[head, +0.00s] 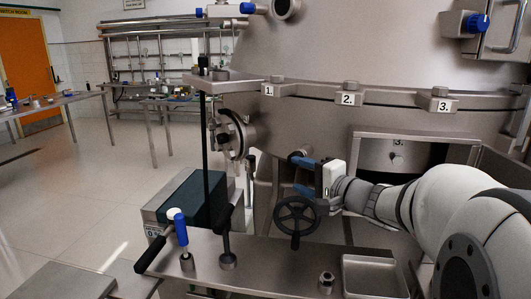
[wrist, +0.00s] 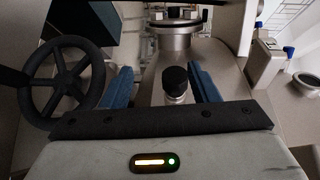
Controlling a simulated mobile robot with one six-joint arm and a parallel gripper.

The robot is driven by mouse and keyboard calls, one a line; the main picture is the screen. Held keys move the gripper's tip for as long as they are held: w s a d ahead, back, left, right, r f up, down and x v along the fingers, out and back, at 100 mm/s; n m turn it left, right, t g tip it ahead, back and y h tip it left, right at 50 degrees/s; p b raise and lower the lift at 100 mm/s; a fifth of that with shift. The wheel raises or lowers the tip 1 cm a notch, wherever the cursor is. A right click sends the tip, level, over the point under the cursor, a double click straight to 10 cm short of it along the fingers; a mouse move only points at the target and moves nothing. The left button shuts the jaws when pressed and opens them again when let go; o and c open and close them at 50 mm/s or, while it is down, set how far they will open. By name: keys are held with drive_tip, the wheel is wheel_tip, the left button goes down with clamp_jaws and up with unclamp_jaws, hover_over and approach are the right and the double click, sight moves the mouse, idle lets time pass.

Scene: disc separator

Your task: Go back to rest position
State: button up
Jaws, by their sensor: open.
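My gripper (head: 300,175) is open, with its two blue fingers apart and pointing left in the head view. It is in front of the steel separator (head: 345,50), just above a black handwheel (head: 297,215). In the wrist view my gripper (wrist: 162,88) shows both blue fingers, one on each side of a black-capped knob (wrist: 175,80). I cannot tell whether the knob is between the fingers or beyond them. The handwheel (wrist: 62,82) is left of the fingers in the wrist view. Nothing is seen held.
A steel bench (head: 255,262) in front carries a blue-handled tool (head: 181,230), a black lever (head: 227,240) and a steel tray (head: 375,277). Numbered clamps (head: 348,98) line the separator's rim. An open compartment (head: 400,152) is behind my arm. Open floor (head: 110,195) lies at left.

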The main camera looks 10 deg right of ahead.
drive_tip(key=s+a+f+n+g+h+p, duration=0.1)
drive_tip(key=s+a+f+n+g, duration=0.3)
drive_tip(key=s, duration=0.3)
drive_tip(key=s+a+f+n+g+p, duration=0.1)
drive_tip(key=s+a+f+n+g, duration=0.2)
drive_tip(key=s+a+f+g, duration=0.25)
drive_tip(key=s+d+f+n+g+h+p, duration=0.1)
drive_tip(key=s+d+f+n+g+h, duration=0.1)
drive_tip(key=s+d+h, duration=0.6)
drive_tip(key=s+f+n, duration=0.1)
drive_tip(key=s+n, duration=0.1)
drive_tip(key=s, duration=0.1)
drive_tip(key=shift+f+p, duration=0.3)
drive_tip(key=shift+p, duration=0.1)
